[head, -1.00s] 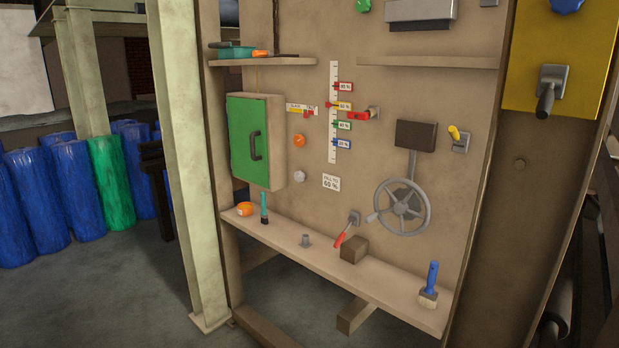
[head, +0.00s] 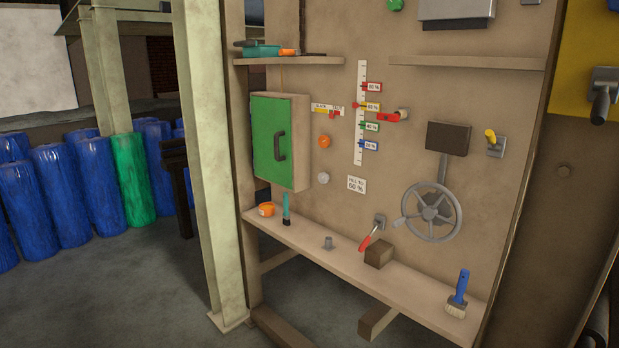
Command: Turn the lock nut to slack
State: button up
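A small horizontal scale plate (head: 327,109) is on the tan panel, left of the tall gauge. Its lettering is too small to read surely. A red pointer (head: 332,114) sits toward its right end. A red handle (head: 388,117) on a pale round hub (head: 403,114) sticks out leftward, just right of the gauge. An orange round knob (head: 324,141) is below the small scale, and a white round knob (head: 323,179) is lower. I cannot tell which of these is the lock nut. My gripper is not in view.
The tall gauge (head: 360,140) has coloured percent tags. A green-doored box (head: 273,140) stands out at left. A spoked handwheel (head: 432,212), red-gripped lever (head: 370,238) and yellow switch (head: 491,137) are at right. The lower shelf (head: 300,238) holds a brown block (head: 379,254) and brush (head: 459,293).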

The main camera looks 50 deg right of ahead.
aim_at(323, 178)
jog(key=i, duration=0.85)
jog(key=z, duration=0.05)
